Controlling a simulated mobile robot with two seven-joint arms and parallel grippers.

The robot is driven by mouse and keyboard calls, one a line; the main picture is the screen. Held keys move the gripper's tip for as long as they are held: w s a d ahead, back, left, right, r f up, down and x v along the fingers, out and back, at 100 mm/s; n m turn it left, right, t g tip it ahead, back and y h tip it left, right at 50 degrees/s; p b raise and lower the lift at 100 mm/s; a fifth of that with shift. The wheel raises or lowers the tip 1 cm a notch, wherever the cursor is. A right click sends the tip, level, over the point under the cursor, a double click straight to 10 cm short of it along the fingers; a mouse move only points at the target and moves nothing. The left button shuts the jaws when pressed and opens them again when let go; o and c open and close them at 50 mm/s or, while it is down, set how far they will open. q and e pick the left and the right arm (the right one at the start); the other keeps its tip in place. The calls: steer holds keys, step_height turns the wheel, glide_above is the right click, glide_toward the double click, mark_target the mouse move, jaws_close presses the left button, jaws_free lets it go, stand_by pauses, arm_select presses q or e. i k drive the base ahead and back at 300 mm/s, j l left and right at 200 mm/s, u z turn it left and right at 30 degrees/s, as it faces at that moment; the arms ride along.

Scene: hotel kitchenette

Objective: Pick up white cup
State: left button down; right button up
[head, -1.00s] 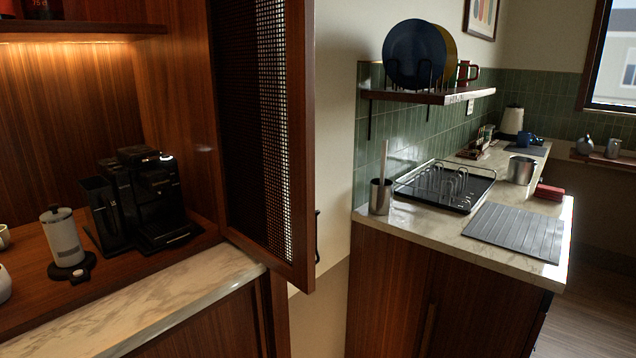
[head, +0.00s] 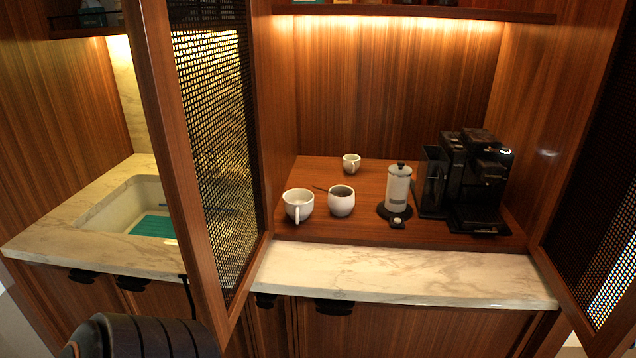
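Several white cups stand upright on the wooden shelf inside the open cabinet. A wide white cup (head: 298,205) with its handle toward me is at the front left. A rounder white cup (head: 341,201) with a dark stick or spoon in it stands just right of it. A small white cup (head: 351,163) is farther back. Which of them the task means I cannot tell. A dark rounded part, likely my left arm, shows at the bottom left. Neither gripper's fingers are in view.
A white canister (head: 397,188) on a black base and a black coffee machine (head: 474,182) stand right of the cups. Open mesh doors flank the shelf, left (head: 215,130) and right (head: 600,190). The marble ledge (head: 400,272) in front is bare. A sink (head: 128,205) lies left.

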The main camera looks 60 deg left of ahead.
mark_target(298, 209)
steer(key=u, duration=1.9)
